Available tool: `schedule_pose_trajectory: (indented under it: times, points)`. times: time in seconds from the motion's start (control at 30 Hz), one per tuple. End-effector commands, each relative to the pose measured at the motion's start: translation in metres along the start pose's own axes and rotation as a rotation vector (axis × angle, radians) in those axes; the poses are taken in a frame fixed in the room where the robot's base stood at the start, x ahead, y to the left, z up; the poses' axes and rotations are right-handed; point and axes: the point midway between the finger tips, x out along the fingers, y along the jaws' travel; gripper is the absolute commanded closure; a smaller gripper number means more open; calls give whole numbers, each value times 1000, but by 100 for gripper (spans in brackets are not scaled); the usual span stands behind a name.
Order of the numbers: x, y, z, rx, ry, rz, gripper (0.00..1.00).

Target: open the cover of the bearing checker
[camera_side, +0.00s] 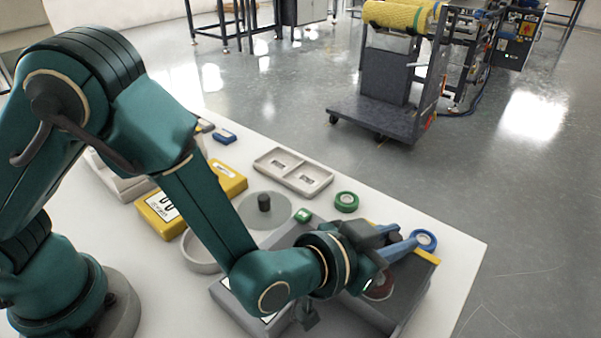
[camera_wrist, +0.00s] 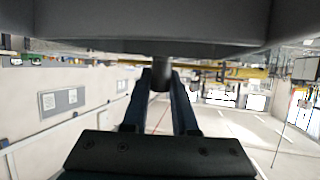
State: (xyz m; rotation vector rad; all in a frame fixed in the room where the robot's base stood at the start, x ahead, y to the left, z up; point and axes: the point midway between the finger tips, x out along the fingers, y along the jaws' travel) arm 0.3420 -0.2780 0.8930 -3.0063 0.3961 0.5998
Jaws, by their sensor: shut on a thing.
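The bearing checker (camera_side: 408,310) is a grey box with a yellow strip on its far edge, at the front right of the table in the side view. A dark red round part shows inside it, under my gripper. My gripper (camera_side: 404,243) reaches over the box with its two blue fingers pointing right. In the wrist view the fingers (camera_wrist: 161,84) are closed around a short dark knob (camera_wrist: 160,76). The knob joins a wide dark slab (camera_wrist: 150,28), apparently the cover, across the top of that view. My wrist hides much of the cover in the side view.
A blue ring (camera_side: 426,239) is just past my fingertips. A green ring (camera_side: 346,201), a small green piece (camera_side: 303,215) and a two-pocket tray (camera_side: 318,184) lie behind. A grey disc (camera_side: 284,210) and yellow boxes (camera_side: 162,222) are left. The table's right corner is bare.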

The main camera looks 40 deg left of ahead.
Motion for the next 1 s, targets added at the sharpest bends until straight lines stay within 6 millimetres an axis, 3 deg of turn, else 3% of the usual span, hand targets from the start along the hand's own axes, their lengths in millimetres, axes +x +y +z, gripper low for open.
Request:
schedule_pose_trajectory:
  times: [0.23, 0.6, 0.97, 1.0]
  points:
    - [-5, 2, 2, -1, -1, 2, 100]
    - [-56, 18, 23, 2, 0, 5, 100]
    - [-60, 18, 25, 0, 1, 2, 100]
    - [-60, 18, 25, 0, 2, 2, 70]
